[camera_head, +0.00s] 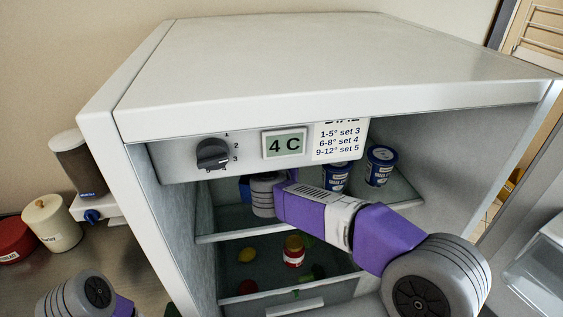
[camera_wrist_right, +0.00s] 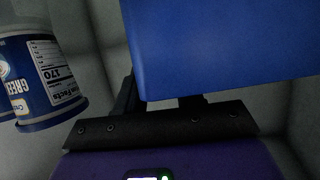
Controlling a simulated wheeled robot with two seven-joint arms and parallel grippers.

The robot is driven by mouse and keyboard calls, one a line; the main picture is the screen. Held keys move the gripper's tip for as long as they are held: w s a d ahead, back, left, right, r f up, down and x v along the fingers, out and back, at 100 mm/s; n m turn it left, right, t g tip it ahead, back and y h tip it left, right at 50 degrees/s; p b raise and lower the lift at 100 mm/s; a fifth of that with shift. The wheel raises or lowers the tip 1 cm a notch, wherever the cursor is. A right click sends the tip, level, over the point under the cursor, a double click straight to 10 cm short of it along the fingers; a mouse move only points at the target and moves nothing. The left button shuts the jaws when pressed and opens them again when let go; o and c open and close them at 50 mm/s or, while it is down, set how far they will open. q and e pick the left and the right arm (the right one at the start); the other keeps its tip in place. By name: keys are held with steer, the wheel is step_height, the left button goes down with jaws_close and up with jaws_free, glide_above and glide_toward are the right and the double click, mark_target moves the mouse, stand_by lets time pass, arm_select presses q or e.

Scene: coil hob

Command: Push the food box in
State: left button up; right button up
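The food box is a plain blue box (camera_wrist_right: 225,45) that fills the upper right of the right wrist view. A small blue part, probably the same box (camera_head: 245,189), shows on the fridge's upper shelf in the head view, left of my right arm. My right gripper (camera_wrist_right: 158,101) is inside the fridge, right at the box. One dark finger stands by the box's left edge, and the box covers the rest of the fingers. I cannot tell whether they grip it or only touch it. The control panel hides this hand in the head view. My left gripper is out of view.
Blue and white tubs (camera_head: 381,165) stand on the upper shelf right of my arm; one tub (camera_wrist_right: 40,80) is close left in the wrist view. A red-labelled jar (camera_head: 293,251) and produce sit below. The control panel (camera_head: 270,146) hangs above my arm.

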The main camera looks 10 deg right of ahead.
steer(key=v, duration=0.6)
steer(key=shift+p, duration=0.3)
steer(key=shift+f, duration=0.1)
